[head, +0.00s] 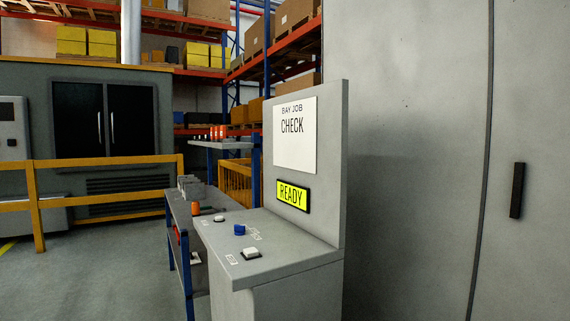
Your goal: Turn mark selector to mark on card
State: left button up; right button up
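A grey console (285,240) with a sloped top and upright back panel stands in the middle of the head view. A white card (295,155) on its back panel reads "BAY JOB CHECK". A small blue knob (240,229), which looks like the mark selector, sits on the console top. Small white markings (254,236) lie to its right, too small to read. Which mark the knob points to cannot be made out. Neither of my grippers is in view.
A lit yellow sign (292,194) below the card reads "READY". White buttons (251,252) (219,218) sit in front of and behind the knob. A blue-legged bench (178,207) stands behind the console. A tall grey cabinet (410,160) is at right. Floor at left is clear.

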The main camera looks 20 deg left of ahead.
aim_at(240, 229)
jog(key=k, duration=1.05)
jog(key=u, duration=0.9)
jog(key=i, duration=0.6)
jog(key=u, duration=0.6)
jog(key=i, duration=0.8)
jog(key=z, duration=0.85)
jog(key=i, duration=0.45)
jog(key=z, duration=0.9)
jog(key=k, duration=1.2)
jog(key=u, duration=0.5)
jog(key=i, duration=0.9)
jog(key=u, duration=0.25)
